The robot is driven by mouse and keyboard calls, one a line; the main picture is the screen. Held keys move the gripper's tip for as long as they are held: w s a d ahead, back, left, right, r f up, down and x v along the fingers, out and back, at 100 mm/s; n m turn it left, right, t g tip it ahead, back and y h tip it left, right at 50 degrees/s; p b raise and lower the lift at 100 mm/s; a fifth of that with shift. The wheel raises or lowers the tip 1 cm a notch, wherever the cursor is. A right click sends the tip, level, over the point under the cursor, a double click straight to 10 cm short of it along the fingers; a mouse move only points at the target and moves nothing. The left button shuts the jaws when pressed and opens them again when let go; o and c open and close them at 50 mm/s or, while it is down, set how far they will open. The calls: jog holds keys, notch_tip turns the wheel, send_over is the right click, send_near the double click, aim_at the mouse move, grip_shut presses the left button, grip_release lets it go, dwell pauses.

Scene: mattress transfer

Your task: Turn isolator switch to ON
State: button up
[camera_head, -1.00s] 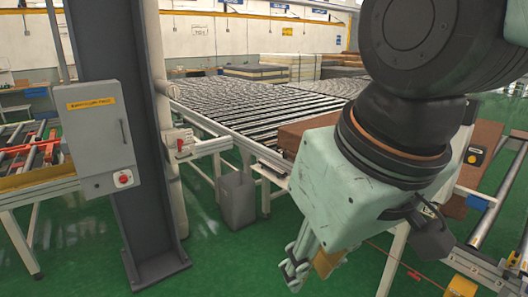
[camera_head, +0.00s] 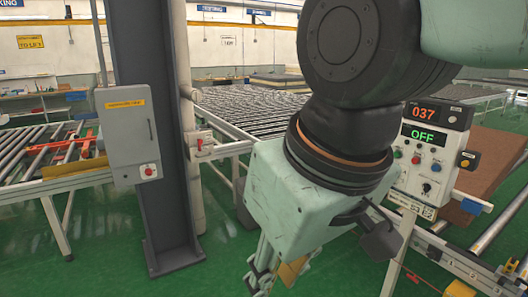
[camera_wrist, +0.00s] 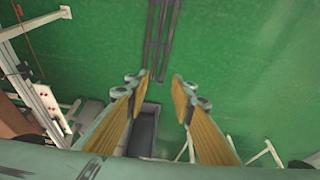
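A grey wall box (camera_head: 128,135) with a yellow label hangs on the dark column. A red rotary knob on a white plate (camera_head: 148,171) sits at its lower right; the label is too small to read and the knob's position is unclear. A control panel (camera_head: 432,155) at right shows "037" in red and "OFF" in green. It has several buttons and a black knob (camera_head: 426,188). Which of these is the isolator switch is not certain. My gripper (camera_head: 262,280) hangs low, right of the box and apart from it. In the wrist view, my gripper (camera_wrist: 157,84) is open and empty over green floor.
The dark column (camera_head: 160,130) stands behind the box. A small red-handled device (camera_head: 205,144) is beside it. A roller conveyor (camera_head: 250,108) runs behind; another roller table (camera_head: 45,150) is at left. The green floor (camera_head: 100,250) in front of the column is clear.

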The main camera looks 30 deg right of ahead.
jog(key=shift+o, duration=0.2)
